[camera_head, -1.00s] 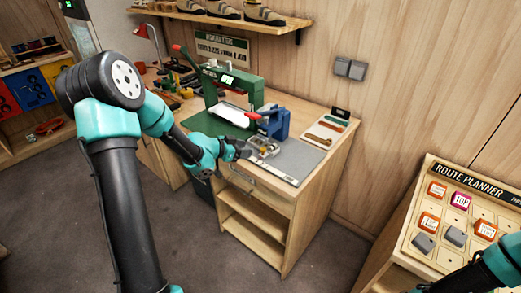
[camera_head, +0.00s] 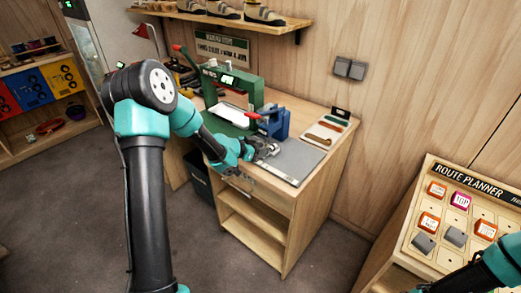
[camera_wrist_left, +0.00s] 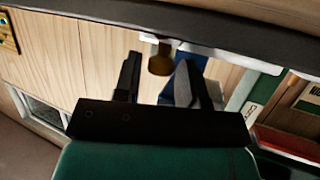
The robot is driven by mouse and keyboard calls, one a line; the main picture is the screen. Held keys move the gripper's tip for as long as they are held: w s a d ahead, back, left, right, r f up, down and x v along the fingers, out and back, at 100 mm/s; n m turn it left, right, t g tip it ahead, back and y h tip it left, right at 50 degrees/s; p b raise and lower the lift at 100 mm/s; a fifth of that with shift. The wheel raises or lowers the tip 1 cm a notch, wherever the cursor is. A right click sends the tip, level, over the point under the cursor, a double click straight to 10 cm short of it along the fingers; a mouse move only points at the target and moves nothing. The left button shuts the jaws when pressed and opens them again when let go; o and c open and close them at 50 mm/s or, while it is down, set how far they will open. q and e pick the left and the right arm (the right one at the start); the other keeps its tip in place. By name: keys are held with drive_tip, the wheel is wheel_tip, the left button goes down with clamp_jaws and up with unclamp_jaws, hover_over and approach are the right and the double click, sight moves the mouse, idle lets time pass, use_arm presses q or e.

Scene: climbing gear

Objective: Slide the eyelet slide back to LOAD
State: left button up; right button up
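In the head view the blue eyelet press (camera_head: 274,123) stands on the workbench, with a small metallic slide part (camera_head: 268,151) low in front of it. My left gripper (camera_head: 255,149) is at the left side of this part. In the left wrist view a rounded brass-coloured knob (camera_wrist_left: 160,60) hangs from a pale piece, between the two spread fingers of my left gripper (camera_wrist_left: 168,72). A gap shows on both sides of the knob. Blue (camera_wrist_left: 184,77) shows behind the right finger. The LOAD mark cannot be made out. Only part of my right arm shows, at the lower right.
A green press (camera_head: 232,90) with a red lever stands behind the blue one. A grey mat (camera_head: 293,160) lies to the right on the workbench, with a tray of small tools (camera_head: 325,132) beyond. The route planner board (camera_head: 460,215) is at the far right.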

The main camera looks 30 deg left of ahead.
use_arm(q)
clamp_jaws()
drive_tip(key=s+d, duration=0.1)
drive_tip(key=d, duration=0.4)
drive_tip(key=s+d, duration=0.1)
drive_tip(key=d, duration=0.4)
drive_tip(key=s+d, duration=0.1)
drive_tip(key=d, duration=0.4)
drive_tip(key=shift+d, duration=0.1)
drive_tip(key=shift+o, duration=1)
unclamp_jaws()
drive_tip(key=shift+w+d, duration=0.1)
